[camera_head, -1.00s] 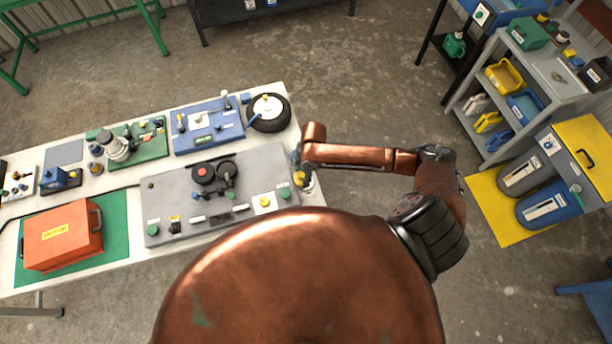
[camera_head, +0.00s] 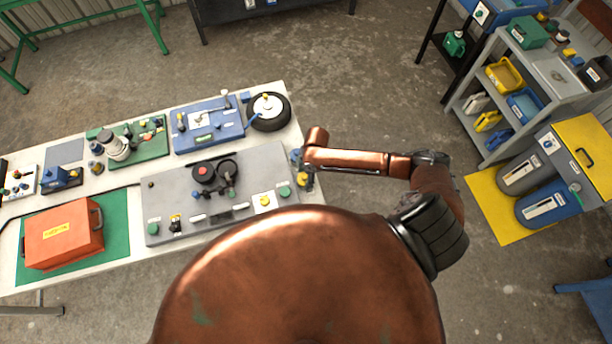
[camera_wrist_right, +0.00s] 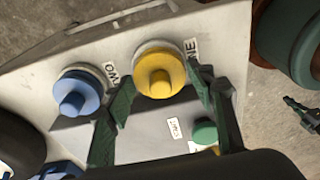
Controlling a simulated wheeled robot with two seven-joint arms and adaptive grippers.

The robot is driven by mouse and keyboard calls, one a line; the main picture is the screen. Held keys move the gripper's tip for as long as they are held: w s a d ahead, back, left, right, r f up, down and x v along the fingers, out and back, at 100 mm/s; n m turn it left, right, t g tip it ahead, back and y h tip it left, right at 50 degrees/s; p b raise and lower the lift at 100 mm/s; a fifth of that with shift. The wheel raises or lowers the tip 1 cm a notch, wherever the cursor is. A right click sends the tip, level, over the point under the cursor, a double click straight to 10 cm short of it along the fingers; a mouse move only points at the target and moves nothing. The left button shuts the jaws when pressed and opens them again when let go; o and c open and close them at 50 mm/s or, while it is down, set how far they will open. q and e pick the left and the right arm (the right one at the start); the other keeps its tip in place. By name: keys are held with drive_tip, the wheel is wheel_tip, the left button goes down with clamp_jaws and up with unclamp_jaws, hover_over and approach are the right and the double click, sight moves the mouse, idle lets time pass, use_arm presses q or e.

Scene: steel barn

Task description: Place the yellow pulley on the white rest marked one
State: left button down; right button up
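The yellow pulley (camera_wrist_right: 160,75) sits on a white round rest beside the label ONE (camera_wrist_right: 191,49) in the right wrist view. It also shows small at the bench's right end in the head view (camera_head: 300,182). My right gripper (camera_wrist_right: 162,80) is open, its dark green fingers on either side of the pulley with small gaps. Whether a fingertip touches its edge is hard to tell. In the head view my right gripper (camera_head: 306,172) is partly hidden by its own arm. My left gripper is not in view.
A blue pulley (camera_wrist_right: 76,94) sits on the neighbouring rest, marked TWO (camera_wrist_right: 111,70). A grey panel (camera_head: 270,170) with knobs lies left of the rests, a black wheel (camera_head: 269,112) behind. An orange case (camera_head: 62,236) stands at the bench's left.

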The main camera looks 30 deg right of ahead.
drive_tip(key=shift+o, duration=1.4)
wheel_tip(320, 180, up, 12)
drive_tip(key=d, duration=0.1)
drive_tip(key=shift+s+d+b, duration=0.25)
drive_tip(key=shift+d+b, duration=0.1)
drive_tip(key=shift+b, duration=0.05)
